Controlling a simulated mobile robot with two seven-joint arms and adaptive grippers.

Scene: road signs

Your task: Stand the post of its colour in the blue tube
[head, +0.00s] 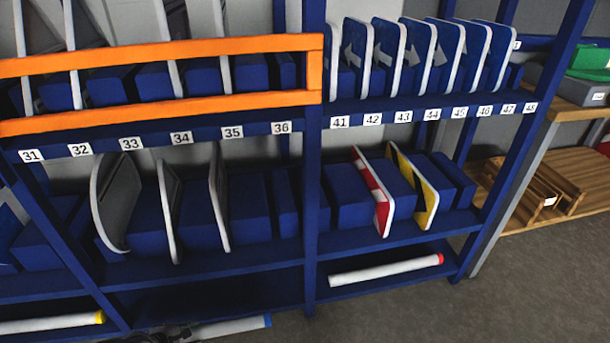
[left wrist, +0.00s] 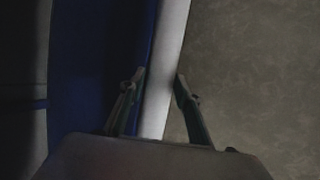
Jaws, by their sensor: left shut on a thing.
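A pale post with a blue end (head: 230,328) shows at the bottom edge of the head view, in front of the shelf's lowest level. My left gripper (head: 184,334) is at its left part, mostly cut off by the frame. In the left wrist view the fingers of my left gripper (left wrist: 161,78) are shut on the pale post (left wrist: 168,50), one on each side. The blue tube is not seen in either view. My right gripper is not in view.
A blue shelf rack (head: 312,200) with numbered slots holds road signs. A white post with a red end (head: 385,270) and one with a yellow end (head: 50,324) lie on its lowest level. A wooden bench (head: 565,175) stands at the right. The grey floor (head: 480,310) is clear at lower right.

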